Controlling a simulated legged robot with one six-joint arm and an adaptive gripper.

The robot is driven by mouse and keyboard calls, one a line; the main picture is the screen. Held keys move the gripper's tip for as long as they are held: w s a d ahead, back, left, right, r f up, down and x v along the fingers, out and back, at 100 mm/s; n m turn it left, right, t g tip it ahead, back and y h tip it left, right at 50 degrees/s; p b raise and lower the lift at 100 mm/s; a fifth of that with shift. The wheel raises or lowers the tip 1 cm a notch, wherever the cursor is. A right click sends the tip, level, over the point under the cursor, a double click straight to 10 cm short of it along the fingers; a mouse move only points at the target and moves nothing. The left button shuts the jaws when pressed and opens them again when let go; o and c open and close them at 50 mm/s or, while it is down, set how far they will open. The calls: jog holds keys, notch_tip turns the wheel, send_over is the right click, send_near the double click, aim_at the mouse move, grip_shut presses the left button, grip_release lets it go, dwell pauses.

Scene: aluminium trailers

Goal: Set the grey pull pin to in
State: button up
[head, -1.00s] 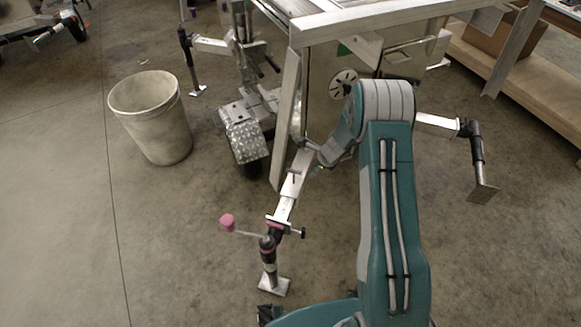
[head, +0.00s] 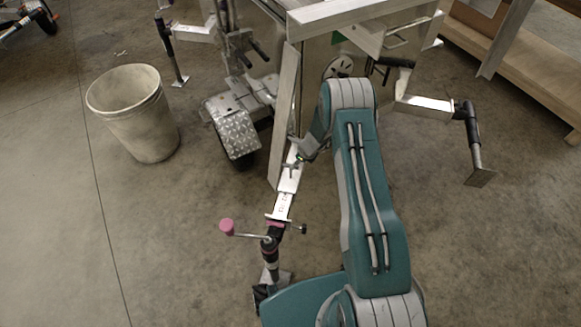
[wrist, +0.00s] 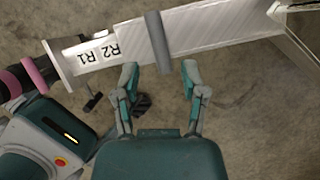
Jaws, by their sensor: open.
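The grey pull pin (wrist: 157,42) shows in the wrist view as a plain grey cylinder lying across the pale metal beam (wrist: 210,30). The beam carries the marks R2 and R1. My gripper (wrist: 161,70) is open, its two teal-and-grey fingers apart, with the near end of the pin between and just beyond the fingertips. Nothing is held. In the head view my gripper (head: 298,160) is small beside the beam (head: 282,206), and the pin is hard to make out there.
A jack leg with a pink crank knob (head: 227,227) stands at the beam's outer end. A black T-handle (wrist: 93,101) sticks out near the pink collar (wrist: 33,71). Open floor lies left.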

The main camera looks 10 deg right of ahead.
jog(key=x, duration=0.4)
jog(key=shift+a+f, duration=0.2)
jog(key=shift+a, duration=0.05)
jog(key=shift+x, duration=0.8)
jog(key=shift+w+d, duration=0.1)
jog(key=shift+c, duration=0.3)
grip_shut()
